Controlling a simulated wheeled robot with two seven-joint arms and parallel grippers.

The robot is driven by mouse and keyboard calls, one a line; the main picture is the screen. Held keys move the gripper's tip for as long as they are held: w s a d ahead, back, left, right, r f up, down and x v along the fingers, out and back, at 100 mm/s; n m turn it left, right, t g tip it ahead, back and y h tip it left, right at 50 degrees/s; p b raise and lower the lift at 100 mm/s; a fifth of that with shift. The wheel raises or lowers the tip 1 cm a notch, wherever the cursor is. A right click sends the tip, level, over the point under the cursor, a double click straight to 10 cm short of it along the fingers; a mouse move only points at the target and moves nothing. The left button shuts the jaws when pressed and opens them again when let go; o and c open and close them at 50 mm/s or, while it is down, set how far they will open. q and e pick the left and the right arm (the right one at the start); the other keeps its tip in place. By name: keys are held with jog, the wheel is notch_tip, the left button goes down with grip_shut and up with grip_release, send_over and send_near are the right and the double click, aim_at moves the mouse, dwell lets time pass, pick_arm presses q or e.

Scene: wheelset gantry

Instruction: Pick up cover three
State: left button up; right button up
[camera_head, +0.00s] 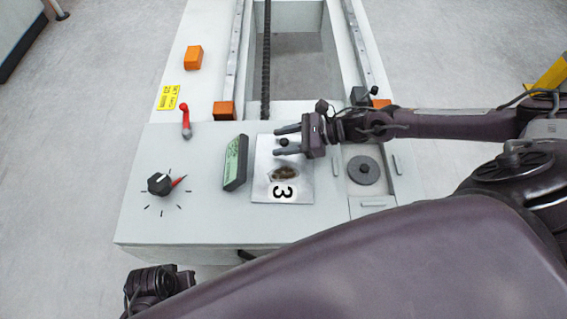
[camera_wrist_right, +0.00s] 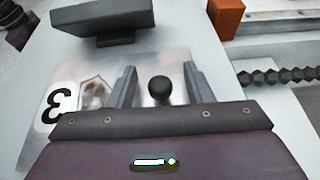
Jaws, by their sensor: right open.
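Cover three (camera_head: 297,192) is a flat light metal plate with a white "3" label and a brownish patch. It lies on the panel in the middle of the head view, and its label side also shows in the right wrist view (camera_wrist_right: 62,92). A round black knob (camera_head: 284,142) stands on the plate's far part. My right gripper (camera_head: 283,141) is open over that part, with its fingers on either side of the knob. In the right wrist view the knob (camera_wrist_right: 160,89) sits between the two fingers, apart from both. My left gripper (camera_head: 160,290) is partly visible at the bottom left; its jaws are unclear.
A display box (camera_head: 235,162) stands just left of the plate. A rotary dial (camera_head: 160,184) and a red lever (camera_head: 186,122) are farther left. A round grey disc (camera_head: 364,170) lies in a recess on the right. Orange blocks (camera_head: 193,57) sit farther back beside the open pit.

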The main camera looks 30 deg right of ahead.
grip_shut()
dwell(0.3)
